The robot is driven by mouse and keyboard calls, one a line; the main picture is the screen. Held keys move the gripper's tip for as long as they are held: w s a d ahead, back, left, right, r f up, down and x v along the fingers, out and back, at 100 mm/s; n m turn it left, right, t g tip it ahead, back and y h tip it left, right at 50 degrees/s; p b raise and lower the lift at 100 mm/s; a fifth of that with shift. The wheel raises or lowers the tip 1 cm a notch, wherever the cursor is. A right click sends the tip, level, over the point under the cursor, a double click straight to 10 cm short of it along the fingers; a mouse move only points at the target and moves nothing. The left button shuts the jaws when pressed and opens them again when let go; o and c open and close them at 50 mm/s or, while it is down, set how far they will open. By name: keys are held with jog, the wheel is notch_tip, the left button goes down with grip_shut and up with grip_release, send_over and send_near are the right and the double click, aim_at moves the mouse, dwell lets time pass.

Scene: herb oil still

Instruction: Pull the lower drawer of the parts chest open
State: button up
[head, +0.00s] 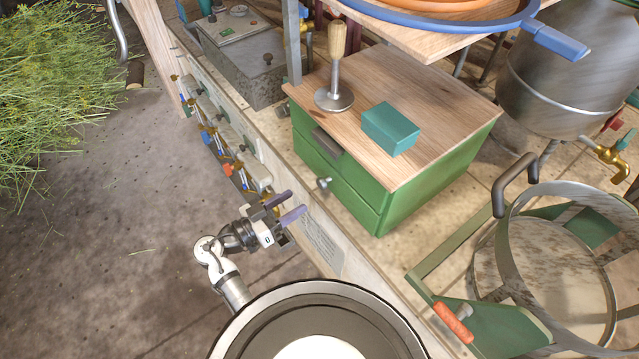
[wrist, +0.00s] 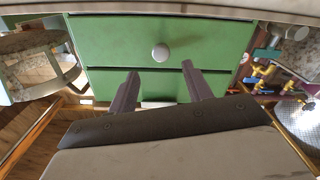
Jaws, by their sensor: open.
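The green parts chest (head: 415,195) with a wooden top stands on the bench. Its upper drawer has a dark handle (head: 327,142). The lower drawer (head: 345,195) has a round grey knob (head: 324,184) and looks closed. My gripper (head: 285,207) is open and empty in front of the chest, a little apart from the knob. The wrist view looks upside down: the knob (wrist: 161,52) on the lower drawer (wrist: 110,42) shows just beyond and between my two fingertips (wrist: 160,70). The upper drawer's front is partly hidden behind my fingers.
A teal box (head: 390,130) and a wooden-handled tool (head: 333,85) stand on the chest. A row of valves (head: 222,140) lines the bench front on the left. A metal hoop basket (head: 560,270) sits right of the chest. Cut herbs (head: 65,85) lie far left.

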aim_at(319, 186)
jog(key=p+x, duration=0.1)
jog(key=x, duration=0.8)
jog(key=shift+w+d+p, duration=0.1)
jog(key=shift+p, duration=0.2)
grip_shut()
